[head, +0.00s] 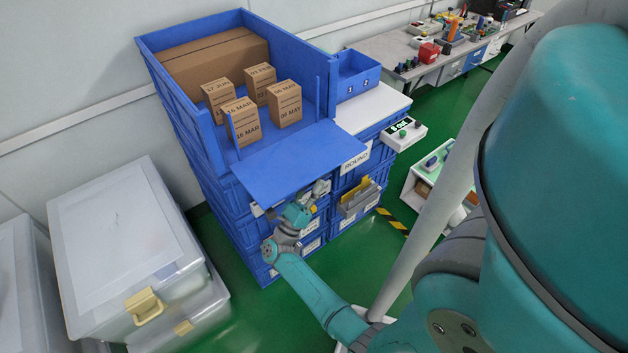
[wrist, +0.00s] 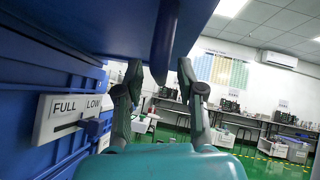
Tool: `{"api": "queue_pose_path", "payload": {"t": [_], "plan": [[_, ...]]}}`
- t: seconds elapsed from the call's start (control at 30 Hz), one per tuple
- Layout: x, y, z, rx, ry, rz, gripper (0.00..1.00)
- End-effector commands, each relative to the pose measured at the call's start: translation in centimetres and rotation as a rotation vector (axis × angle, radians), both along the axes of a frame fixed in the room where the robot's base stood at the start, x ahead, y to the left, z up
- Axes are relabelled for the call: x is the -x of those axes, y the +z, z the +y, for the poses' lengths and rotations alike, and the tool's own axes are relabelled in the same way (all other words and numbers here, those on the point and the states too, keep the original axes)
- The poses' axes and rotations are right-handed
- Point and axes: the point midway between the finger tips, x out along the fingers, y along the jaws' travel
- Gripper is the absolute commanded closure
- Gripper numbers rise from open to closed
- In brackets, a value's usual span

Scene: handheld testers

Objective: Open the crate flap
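The blue crate (head: 196,131) stands on top of a stack of blue crates, its front open. Its flap (head: 300,162) is swung down and sticks out roughly level from the front edge. My gripper (head: 306,204) is below the flap's front part, partly hidden by it. In the wrist view the flap's underside (wrist: 90,22) fills the top left, and a dark blue rounded piece (wrist: 165,45) reaches down from above between my fingers. My gripper's fingers (wrist: 160,76) are spread apart; I see no contact with the flap, but cannot rule it out.
Cartons (head: 285,104) stand inside the crate. A white slider plate marked FULL and LOW (wrist: 66,114) is close on the left in the wrist view. A grey bin (head: 357,198) juts from the stack right of my gripper. Lidded clear boxes (head: 120,240) stand left.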

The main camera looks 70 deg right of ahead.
Motion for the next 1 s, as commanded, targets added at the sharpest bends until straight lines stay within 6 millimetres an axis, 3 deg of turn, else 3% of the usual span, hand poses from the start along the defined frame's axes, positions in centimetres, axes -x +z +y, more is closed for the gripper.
{"api": "queue_pose_path", "payload": {"t": [0.43, 0.6, 1.0], "plan": [[0.3, 0.8, -0.7, -0.001, 0.001, 0.001, 0.62], [0.3, 0.8, -0.7, -0.001, 0.001, 0.001, 1.00], [0.5, 1.4, -0.6, -0.022, 0.000, 0.034, 1.00]]}}
